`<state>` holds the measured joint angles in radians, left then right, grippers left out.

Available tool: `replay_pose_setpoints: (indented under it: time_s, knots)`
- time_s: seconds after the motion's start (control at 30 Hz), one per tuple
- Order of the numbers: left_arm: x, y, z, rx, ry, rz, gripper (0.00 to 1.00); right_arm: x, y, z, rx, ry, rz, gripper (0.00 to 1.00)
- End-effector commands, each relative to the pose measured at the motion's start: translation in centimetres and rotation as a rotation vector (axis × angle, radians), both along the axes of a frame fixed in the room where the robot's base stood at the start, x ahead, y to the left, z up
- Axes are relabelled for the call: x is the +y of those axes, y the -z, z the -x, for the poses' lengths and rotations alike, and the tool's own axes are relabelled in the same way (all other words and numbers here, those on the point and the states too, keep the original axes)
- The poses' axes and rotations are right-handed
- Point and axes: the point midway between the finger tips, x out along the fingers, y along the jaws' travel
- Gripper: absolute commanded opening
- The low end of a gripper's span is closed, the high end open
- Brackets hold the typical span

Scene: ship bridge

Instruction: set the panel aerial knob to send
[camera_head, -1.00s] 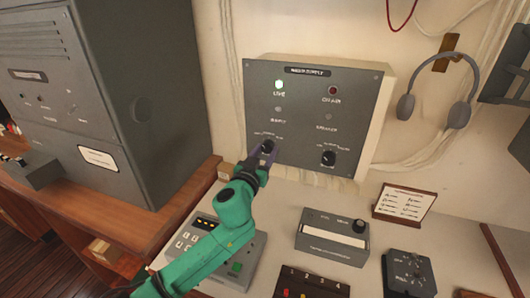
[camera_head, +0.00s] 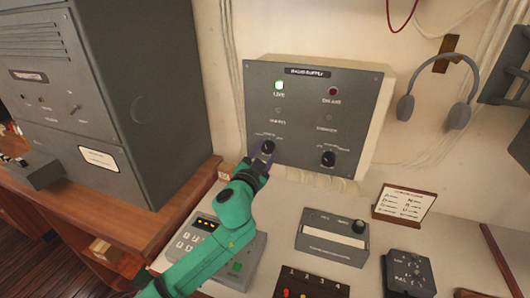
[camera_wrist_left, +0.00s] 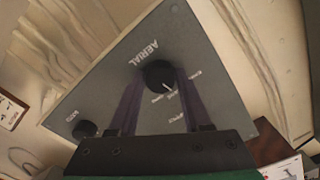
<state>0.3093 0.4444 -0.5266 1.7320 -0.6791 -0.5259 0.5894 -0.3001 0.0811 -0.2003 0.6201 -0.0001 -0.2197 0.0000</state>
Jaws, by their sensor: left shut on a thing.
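The grey radio supply panel (camera_head: 308,118) is on the wall, with a lit green lamp at upper left and a dark red lamp at upper right. Its lower left black knob (camera_head: 268,147) is at my left gripper (camera_head: 262,153). In the left wrist view the knob (camera_wrist_left: 158,75) lies beside the word AERIAL, and the purple fingers of my left gripper (camera_wrist_left: 157,88) are shut on its two sides. A white pointer line shows on the knob, towards small position labels that I cannot read clearly. My right gripper is out of view.
A second black knob (camera_head: 328,158) is to the right on the same panel. Below are a keypad box (camera_head: 240,272), a grey box with a knob (camera_head: 333,238) and a small dark box (camera_head: 408,272). A headset (camera_head: 440,85) hangs at right.

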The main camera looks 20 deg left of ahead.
Motion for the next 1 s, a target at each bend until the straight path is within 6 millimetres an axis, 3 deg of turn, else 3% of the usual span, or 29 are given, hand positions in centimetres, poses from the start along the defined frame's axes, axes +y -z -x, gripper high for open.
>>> replay_pose_setpoints:
  time_s: [0.7, 1.0]
  knots:
    - [0.0, -0.1, 0.0, -0.042, 0.002, -0.673, 0.0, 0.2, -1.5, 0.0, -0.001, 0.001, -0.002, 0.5]
    - [0.0, -0.1, 0.0, -0.055, 0.003, -0.885, 0.0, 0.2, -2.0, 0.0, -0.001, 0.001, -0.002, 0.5]
